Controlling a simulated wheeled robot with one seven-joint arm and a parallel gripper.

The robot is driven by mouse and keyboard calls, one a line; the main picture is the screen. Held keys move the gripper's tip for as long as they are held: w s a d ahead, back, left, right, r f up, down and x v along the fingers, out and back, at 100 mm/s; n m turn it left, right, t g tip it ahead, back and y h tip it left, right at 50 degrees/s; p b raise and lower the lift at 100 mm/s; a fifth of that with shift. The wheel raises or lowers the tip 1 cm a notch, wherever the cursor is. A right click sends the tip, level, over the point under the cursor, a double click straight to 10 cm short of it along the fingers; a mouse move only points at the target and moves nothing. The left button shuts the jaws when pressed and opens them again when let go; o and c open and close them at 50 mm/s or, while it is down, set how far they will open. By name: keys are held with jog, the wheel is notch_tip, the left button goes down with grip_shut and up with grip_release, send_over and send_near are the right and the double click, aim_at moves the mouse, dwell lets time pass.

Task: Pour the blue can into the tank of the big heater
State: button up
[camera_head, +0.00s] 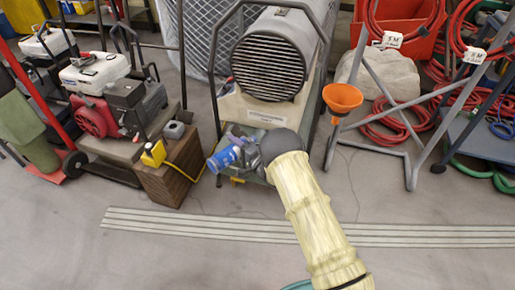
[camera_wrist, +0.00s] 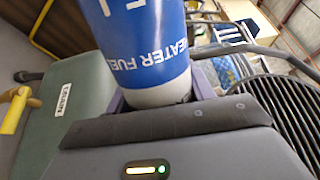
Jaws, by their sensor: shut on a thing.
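The big heater (camera_head: 275,65) stands at the top middle of the head view, with its round dark grille facing me. Its pale tank body (camera_head: 240,108) with a white label is below the grille; I cannot make out a filler opening. My gripper (camera_head: 236,146) is in front of the tank, shut on the blue can (camera_head: 223,158). The can lies tilted in the head view. In the wrist view the can (camera_wrist: 150,45) fills the top middle, its heater fuel lettering upside down. The heater's grille (camera_wrist: 285,110) is at the right there. Any liquid is not visible.
A wooden box (camera_head: 172,172) with a yellow item (camera_head: 154,153) stands left of the heater, near a red and white engine machine (camera_head: 100,90). An orange funnel (camera_head: 342,98) sits on a metal frame at right, near red hoses (camera_head: 385,132).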

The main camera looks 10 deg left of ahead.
jog(key=shift+w+m+p, duration=0.1)
jog(key=shift+m+p, duration=0.25)
jog(key=shift+m, duration=0.35)
dwell(0.6)
jog(key=shift+s+a, duration=0.25)
jog(key=shift+s, duration=0.2)
dwell(0.7)
